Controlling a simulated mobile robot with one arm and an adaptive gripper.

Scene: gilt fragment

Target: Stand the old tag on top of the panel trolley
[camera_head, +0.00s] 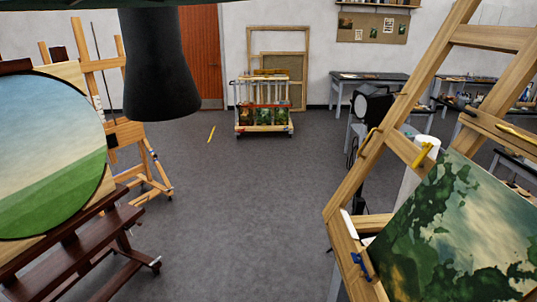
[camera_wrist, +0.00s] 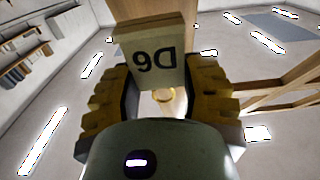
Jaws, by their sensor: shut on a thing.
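In the wrist view, my gripper (camera_wrist: 162,103) is shut on a pale tag (camera_wrist: 153,62) between its yellow-brown ribbed fingers. The tag bears dark characters that appear reversed or upside down, like "D6". A small ring-like brass-coloured piece (camera_wrist: 164,95) shows just below the tag. In the head view, the panel trolley (camera_head: 264,129) stands by the back wall, a white-railed rack on casters with panels in it and large wooden frames behind. My gripper and the tag do not show in the head view.
A round landscape painting (camera_head: 50,150) on a dark easel stands close at left, with a lighter easel (camera_head: 125,155) behind. A large wooden easel with a green painting (camera_head: 465,235) stands close at right. Work tables (camera_head: 368,78) line the back.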

